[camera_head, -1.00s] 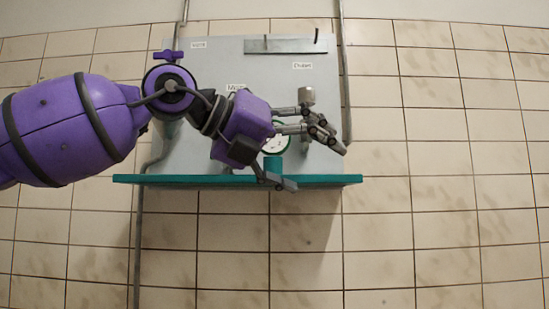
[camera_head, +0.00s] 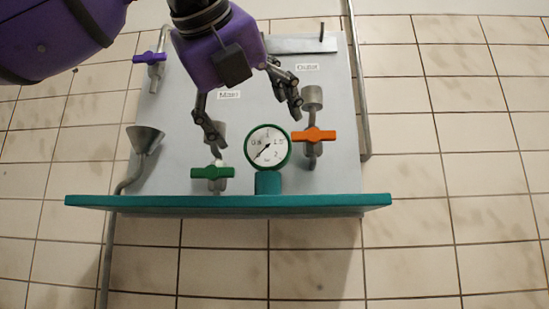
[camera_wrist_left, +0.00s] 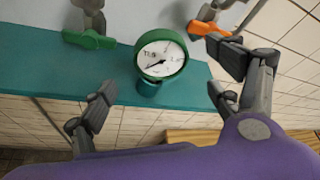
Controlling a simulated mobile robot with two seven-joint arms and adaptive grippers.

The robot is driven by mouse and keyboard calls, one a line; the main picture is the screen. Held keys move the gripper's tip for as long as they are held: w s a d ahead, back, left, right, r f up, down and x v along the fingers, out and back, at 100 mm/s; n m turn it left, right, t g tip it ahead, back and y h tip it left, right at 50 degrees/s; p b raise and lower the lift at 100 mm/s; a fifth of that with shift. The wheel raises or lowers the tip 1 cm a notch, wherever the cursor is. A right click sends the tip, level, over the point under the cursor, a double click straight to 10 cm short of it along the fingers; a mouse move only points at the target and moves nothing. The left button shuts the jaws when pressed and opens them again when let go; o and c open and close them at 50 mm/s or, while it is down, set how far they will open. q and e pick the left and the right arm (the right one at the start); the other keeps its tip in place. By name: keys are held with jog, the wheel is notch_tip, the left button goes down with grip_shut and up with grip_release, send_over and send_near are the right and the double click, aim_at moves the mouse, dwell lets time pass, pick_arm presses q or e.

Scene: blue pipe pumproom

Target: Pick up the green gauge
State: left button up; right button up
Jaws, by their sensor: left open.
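The green gauge (camera_head: 267,147) has a white dial, a green rim and a teal base, and stands upright on the teal shelf (camera_head: 330,201). It also shows in the left wrist view (camera_wrist_left: 161,56), ahead of the fingers and roughly between them. My left gripper (camera_head: 252,122) is open and empty, above the gauge in the head view, with its fingers spread to either side. In the left wrist view my left gripper (camera_wrist_left: 165,108) has one finger at the left and one at the right, apart from the gauge. My right gripper is not in view.
A green-handled valve (camera_head: 213,173) is close left of the gauge, and an orange-handled valve (camera_head: 314,135) close right. A purple valve (camera_head: 149,58) and a funnel (camera_head: 145,138) are further left. A grey panel (camera_head: 185,110) stands behind. Space in front of the shelf looks clear.

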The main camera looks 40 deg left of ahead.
aim_at(264, 142)
pick_arm(q)
jog(key=shift+w+a+f, duration=0.2)
jog(key=shift+w+a, duration=0.05)
jog(key=shift+w, duration=0.15)
jog(key=shift+w+a+p, duration=0.15)
jog(key=shift+w+p, duration=0.15)
jog(key=shift+w, duration=0.05)
jog(key=p+x, duration=0.1)
jog(key=x, duration=0.3)
jog(key=shift+w, duration=0.1)
jog(key=shift+w+a, duration=0.15)
jog(key=shift+w, duration=0.1)
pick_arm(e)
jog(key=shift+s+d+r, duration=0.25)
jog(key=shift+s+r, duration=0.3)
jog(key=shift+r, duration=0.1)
pick_arm(q)
jog(key=shift+s, duration=0.1)
jog(key=shift+c, duration=0.2)
jog(key=shift+c, duration=1.4)
jog(key=c, duration=1)
